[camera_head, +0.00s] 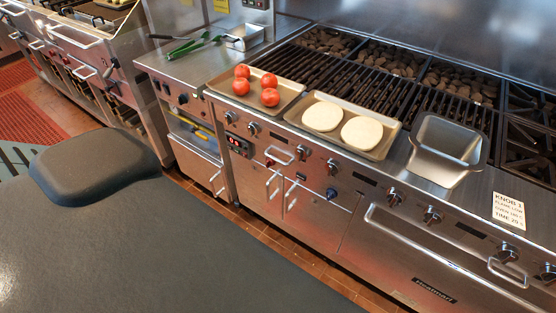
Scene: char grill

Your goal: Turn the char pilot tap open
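The char grill (395,92) has dark grates with lumps of rock behind and beneath them. Its steel front panel carries several control knobs, among them one below the tomato tray (252,129) and one below the dough tray (333,166). A small red fitting (270,162) sits low on the panel beside a handle. A blue fitting (331,195) sits lower right, above a cabinet door. I cannot tell which of these is the char pilot tap, or its position. Neither of my grippers is in view.
On the front ledge stand a tray (291,100) with several tomatoes, a tray (290,112) with two pale dough rounds, and a steel bin (447,178). Green tongs (190,47) lie at left. A printed card (508,210) lies at right. Bar handles stick out in front.

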